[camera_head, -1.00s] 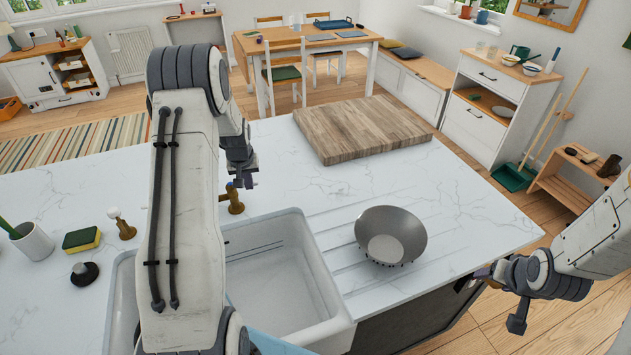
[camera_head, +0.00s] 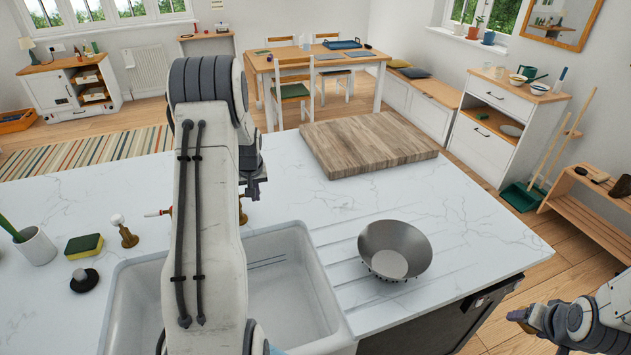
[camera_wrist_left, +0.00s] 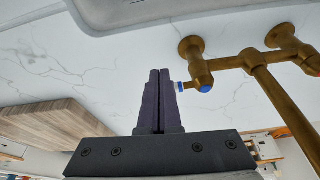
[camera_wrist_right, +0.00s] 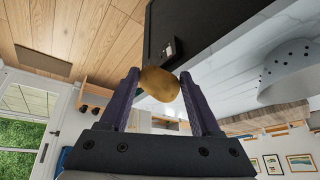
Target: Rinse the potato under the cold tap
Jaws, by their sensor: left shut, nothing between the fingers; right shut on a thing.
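The potato (camera_wrist_right: 160,84) is brown and sits between the fingertips of my right gripper (camera_wrist_right: 162,88), which is shut on it. In the head view my right gripper (camera_head: 520,316) is at the lower right, beyond the counter's edge. The brass tap (camera_wrist_left: 240,63) shows in the left wrist view, with a blue-marked handle (camera_wrist_left: 204,88). My left gripper (camera_wrist_left: 159,75) is shut and empty, just beside that handle; contact cannot be told. In the head view my left arm hides much of the tap and part of the white sink (camera_head: 290,300).
A grey metal colander (camera_head: 394,250) stands on the drainer right of the sink. A wooden board (camera_head: 368,143) lies at the back of the counter. A sponge (camera_head: 84,245), a black plug (camera_head: 84,281) and a white cup (camera_head: 36,246) stand left of the sink.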

